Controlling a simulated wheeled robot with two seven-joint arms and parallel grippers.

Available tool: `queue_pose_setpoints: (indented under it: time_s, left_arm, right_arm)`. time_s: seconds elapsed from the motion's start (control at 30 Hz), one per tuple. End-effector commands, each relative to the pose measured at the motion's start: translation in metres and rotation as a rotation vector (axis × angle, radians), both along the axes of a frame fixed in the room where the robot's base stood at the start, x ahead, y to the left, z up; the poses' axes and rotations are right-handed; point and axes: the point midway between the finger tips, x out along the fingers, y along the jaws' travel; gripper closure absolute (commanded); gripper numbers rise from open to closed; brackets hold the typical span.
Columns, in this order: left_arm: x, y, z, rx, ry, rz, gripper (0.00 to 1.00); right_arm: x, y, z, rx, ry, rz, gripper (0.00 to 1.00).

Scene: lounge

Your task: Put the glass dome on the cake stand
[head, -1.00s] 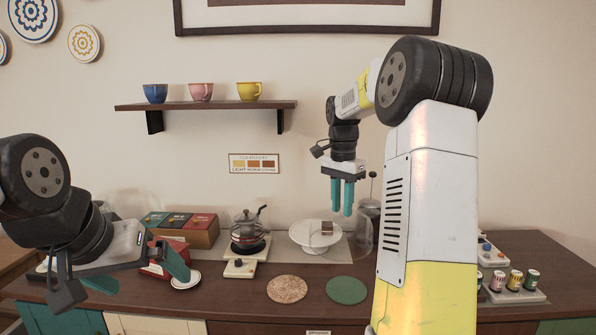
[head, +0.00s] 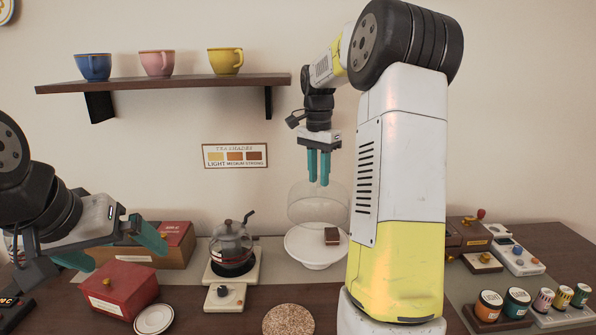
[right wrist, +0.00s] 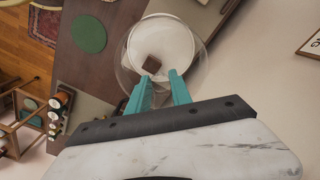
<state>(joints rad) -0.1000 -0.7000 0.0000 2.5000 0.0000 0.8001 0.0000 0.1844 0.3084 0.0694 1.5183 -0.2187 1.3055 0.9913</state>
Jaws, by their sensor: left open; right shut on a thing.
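The cake stand (head: 300,256) is white and round and stands on the dark counter, with a small brown cake slice (head: 332,237) on its plate. My right gripper (head: 318,182) is shut on the top of the clear glass dome (head: 305,208) and holds it upright above the stand, apart from the plate. In the right wrist view the dome's rim (right wrist: 126,80) encircles most of the plate (right wrist: 165,35) and the cake (right wrist: 152,65), below the right gripper (right wrist: 160,78). The grip point itself is hard to see. My left gripper (head: 112,250) is open and empty at the left.
A glass teapot (head: 231,245) on a warmer stands left of the stand. A red box (head: 120,290), a white saucer (head: 154,319) and a cork mat (head: 288,320) lie further left and in front. Small jars (head: 517,302) stand at the right. The shelf (head: 165,83) hangs above.

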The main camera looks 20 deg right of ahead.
Motion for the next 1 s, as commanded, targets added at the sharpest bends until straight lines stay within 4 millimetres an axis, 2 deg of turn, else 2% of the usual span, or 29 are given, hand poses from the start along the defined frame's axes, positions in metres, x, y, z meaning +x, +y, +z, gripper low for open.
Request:
queue_pose_setpoints:
  time_s: [1.0]
  left_arm:
    - [0.000, 0.000, 0.000, 0.000, 0.000, 0.000, 0.00]
  right_arm:
    - [0.000, 0.000, -0.065, 0.000, 0.001, 0.000, 1.00]
